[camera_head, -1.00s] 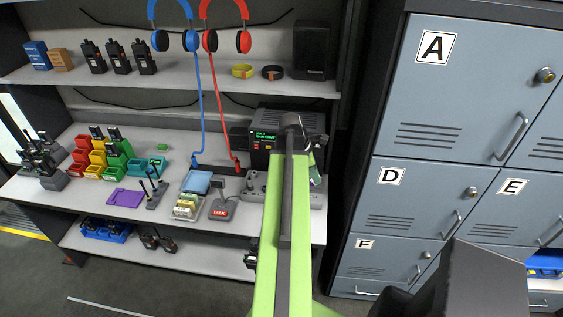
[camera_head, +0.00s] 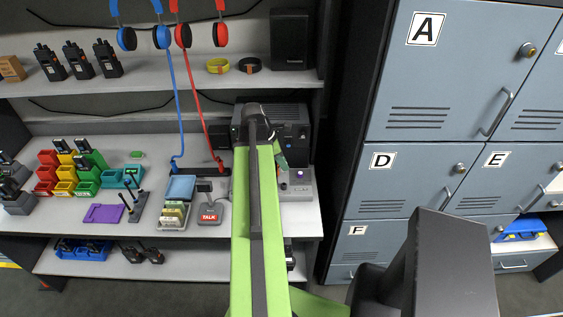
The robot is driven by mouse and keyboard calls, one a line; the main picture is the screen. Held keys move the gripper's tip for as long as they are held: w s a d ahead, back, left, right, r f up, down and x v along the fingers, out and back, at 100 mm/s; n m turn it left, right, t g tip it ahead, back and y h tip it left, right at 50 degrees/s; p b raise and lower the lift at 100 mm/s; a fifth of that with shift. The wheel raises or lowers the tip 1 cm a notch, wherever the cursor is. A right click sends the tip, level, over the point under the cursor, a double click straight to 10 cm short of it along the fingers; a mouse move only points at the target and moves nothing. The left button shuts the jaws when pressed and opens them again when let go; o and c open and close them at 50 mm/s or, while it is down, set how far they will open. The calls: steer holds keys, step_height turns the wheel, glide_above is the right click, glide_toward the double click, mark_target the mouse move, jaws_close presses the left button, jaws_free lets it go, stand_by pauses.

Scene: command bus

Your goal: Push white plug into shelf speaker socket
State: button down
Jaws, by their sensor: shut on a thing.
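The black shelf speaker (camera_head: 290,40) stands at the right end of the upper shelf. No socket on it can be made out. My green arm reaches forward to the lower shelf. Its far end covers part of a black boxy unit (camera_head: 293,114). A small part of my gripper (camera_head: 281,152) shows just right of the arm, above a grey box with a purple-lit knob. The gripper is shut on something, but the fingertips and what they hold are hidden. I cannot make out the white plug.
The grey box (camera_head: 300,190) sits on the lower shelf, right of my arm. Grey lockers (camera_head: 405,190) rise close on the right.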

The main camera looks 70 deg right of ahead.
steer(key=shift+f+b, duration=2.65)
steer(key=shift+f, duration=0.25)
steer(key=shift+f+b, duration=1.25)
steer(key=shift+r, duration=0.1)
steer(key=c, duration=1.2)
jaws_free()
steer(key=shift+o, duration=0.2)
steer(key=shift+r, duration=0.1)
step_height(320, 180, up, 8)
steer(key=p, duration=0.8)
